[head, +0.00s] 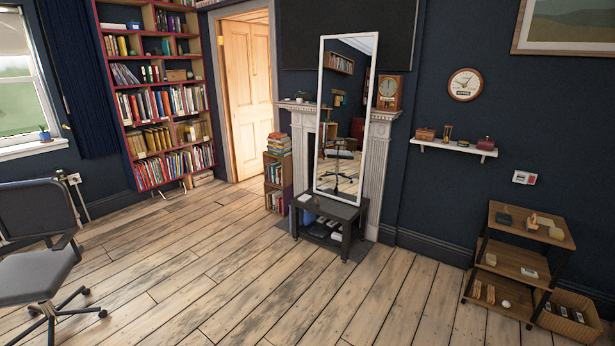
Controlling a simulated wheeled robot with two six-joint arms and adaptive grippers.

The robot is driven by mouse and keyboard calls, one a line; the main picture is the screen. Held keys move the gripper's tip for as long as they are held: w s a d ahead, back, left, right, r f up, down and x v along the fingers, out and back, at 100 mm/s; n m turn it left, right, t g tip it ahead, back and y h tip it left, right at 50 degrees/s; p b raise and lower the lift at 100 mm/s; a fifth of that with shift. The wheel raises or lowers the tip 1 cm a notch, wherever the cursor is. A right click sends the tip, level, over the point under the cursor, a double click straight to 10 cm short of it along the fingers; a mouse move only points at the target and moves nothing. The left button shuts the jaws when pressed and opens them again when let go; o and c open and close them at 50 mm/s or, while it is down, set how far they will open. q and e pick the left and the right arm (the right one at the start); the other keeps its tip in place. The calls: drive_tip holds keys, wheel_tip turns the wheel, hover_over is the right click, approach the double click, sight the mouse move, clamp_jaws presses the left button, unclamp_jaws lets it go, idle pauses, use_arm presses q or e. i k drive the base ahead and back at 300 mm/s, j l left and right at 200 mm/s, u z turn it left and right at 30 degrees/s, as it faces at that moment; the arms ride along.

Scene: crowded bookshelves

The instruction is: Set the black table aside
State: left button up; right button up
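The black table (338,211) is low and rectangular, with a lower shelf. It stands on the wood floor in front of the white fireplace, in the middle of the head view. A tall white-framed mirror (343,120) rises directly behind or on its top; I cannot tell which. Several items sit on the lower shelf, partly hidden in shadow. Neither of my grippers is in view.
An office chair (37,255) stands at the left. A tall bookcase (160,95) and an open door (248,97) are behind. A small wooden shelf unit (518,270) and a basket (572,315) stand at the right. The wood floor (250,290) between chair and shelf unit is clear.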

sight(344, 213)
drive_tip(key=i+j, duration=0.2)
drive_tip(key=i, duration=0.55)
drive_tip(key=i+j, duration=0.15)
drive_tip(key=i, duration=0.65)
drive_tip(key=i+j, duration=0.2)
drive_tip(key=i, duration=0.55)
drive_tip(key=i+j+u, duration=0.1)
drive_tip(key=i, duration=0.7)
drive_tip(key=i+j+z, duration=0.8)
drive_tip(key=i+j, duration=0.35)
drive_tip(key=j, duration=0.1)
